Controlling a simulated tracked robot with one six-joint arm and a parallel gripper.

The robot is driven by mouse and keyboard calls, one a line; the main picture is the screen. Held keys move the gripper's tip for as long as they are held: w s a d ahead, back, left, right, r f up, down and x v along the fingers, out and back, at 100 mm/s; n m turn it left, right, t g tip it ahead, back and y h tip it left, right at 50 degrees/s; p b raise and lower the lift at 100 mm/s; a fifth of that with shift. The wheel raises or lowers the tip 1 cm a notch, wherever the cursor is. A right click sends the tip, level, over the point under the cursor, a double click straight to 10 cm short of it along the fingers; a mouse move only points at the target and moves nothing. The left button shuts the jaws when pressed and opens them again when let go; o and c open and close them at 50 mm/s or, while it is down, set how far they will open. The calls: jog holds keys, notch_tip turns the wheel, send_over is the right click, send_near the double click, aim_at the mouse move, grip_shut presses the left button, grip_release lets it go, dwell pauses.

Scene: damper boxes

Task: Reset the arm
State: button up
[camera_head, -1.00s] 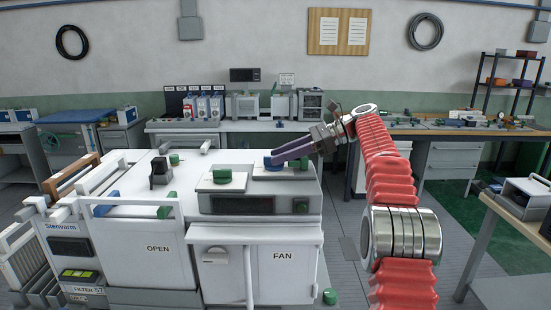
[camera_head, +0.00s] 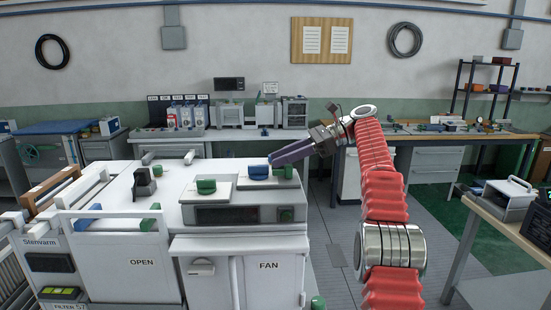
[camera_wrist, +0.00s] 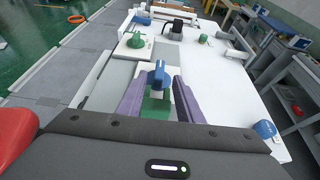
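My arm is red, and my gripper (camera_head: 274,157) with its purple fingers reaches left over the white cabinet top. The fingertips are close to a blue knob (camera_head: 258,171) on a white plate. In the wrist view, the two purple fingers of my gripper (camera_wrist: 158,92) stand apart. The blue knob (camera_wrist: 156,76) shows beyond and between them, with a green part (camera_wrist: 155,106) nearer. I see nothing clearly held. Whether a finger touches the knob is hard to tell.
The white cabinet (camera_head: 230,247) has doors marked OPEN and FAN. A table (camera_head: 500,225) with a grey device is at the right. Free floor lies between it and the cabinet.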

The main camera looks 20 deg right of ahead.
jog(key=shift+a+r, duration=0.1)
jog(key=shift+s+a+r, duration=0.1)
jog(key=shift+a+r, duration=0.15)
jog(key=shift+a, duration=0.2)
jog(key=a, duration=0.1)
jog(key=s+a+r+n+h, duration=0.1)
jog(key=s+a+h, duration=0.1)
jog(key=shift+s+a+r+n+t, duration=0.15)
jog(key=shift+a+r+n+t, duration=0.15)
jog(key=shift+n+t, duration=0.1)
jog(key=shift+n+h, duration=0.9)
jog(key=s+a, duration=0.1)
jog(key=s, duration=0.1)
jog(key=s+a, duration=0.1)
jog(key=s, duration=0.1)
jog(key=shift+a+f, duration=0.1)
jog(key=shift+a, duration=0.25)
jog(key=s+f+n+h, duration=0.3)
jog(key=s+f+n, duration=0.2)
jog(key=s, duration=0.6)
jog(key=s+f+n+t+h, duration=0.1)
jog(key=s+f+n+h, duration=0.2)
jog(key=s+f+n, duration=0.3)
jog(key=s+f+n+t+h, duration=0.1)
jog(key=s+f+n+h, duration=0.2)
jog(key=s+f, duration=0.7)
jog(key=s+n, duration=0.2)
jog(key=s, duration=0.6)
jog(key=shift+s+d, duration=0.2)
jog(key=shift+d, duration=0.2)
